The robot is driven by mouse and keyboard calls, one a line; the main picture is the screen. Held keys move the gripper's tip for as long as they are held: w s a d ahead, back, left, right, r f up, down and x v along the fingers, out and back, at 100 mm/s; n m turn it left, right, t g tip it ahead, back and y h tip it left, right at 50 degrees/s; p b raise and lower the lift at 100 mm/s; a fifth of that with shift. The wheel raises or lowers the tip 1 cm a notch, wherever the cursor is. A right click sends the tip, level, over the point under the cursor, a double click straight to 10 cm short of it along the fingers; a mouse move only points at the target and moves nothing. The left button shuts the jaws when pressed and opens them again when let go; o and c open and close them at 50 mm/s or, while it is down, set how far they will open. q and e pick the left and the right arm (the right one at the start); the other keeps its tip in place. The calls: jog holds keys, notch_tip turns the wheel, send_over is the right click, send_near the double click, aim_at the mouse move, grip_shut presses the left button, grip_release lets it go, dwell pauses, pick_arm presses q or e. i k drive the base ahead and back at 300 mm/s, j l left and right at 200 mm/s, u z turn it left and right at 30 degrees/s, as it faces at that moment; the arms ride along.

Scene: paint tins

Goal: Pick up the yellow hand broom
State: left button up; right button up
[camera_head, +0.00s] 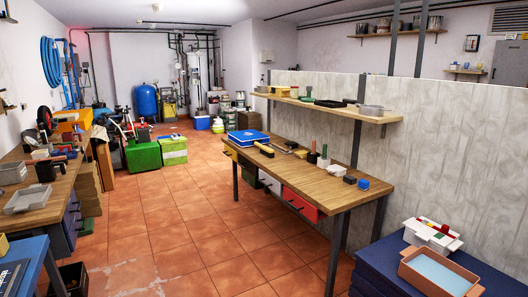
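A yellow-handled tool (263,148) lies on the wooden workbench (313,186) in the middle of the room. It may be the yellow hand broom, but it is too small in the view to be sure. Several small tools and blocks lie or stand to its right on the same bench, among them a small blue block (363,184). A blue case (247,138) lies at the bench's far end. Neither of my grippers is in view.
A shelf (330,108) hangs above the workbench on the partition wall. The tiled floor (190,228) left of the bench is open. Another cluttered bench (45,193) stands at left. A dark blue cabinet (385,262) with boxes on it stands at lower right.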

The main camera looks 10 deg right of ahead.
aim_at(265, 151)
jog(key=i, duration=2.95)
jog(key=i+j+z, duration=0.1)
jog(key=i, duration=0.35)
jog(key=i+j+z, duration=0.1)
jog(key=i, duration=0.35)
jog(key=i+j, duration=0.15)
jog(key=i, duration=0.25)
jog(key=i+j+z, duration=0.15)
jog(key=i, duration=0.3)
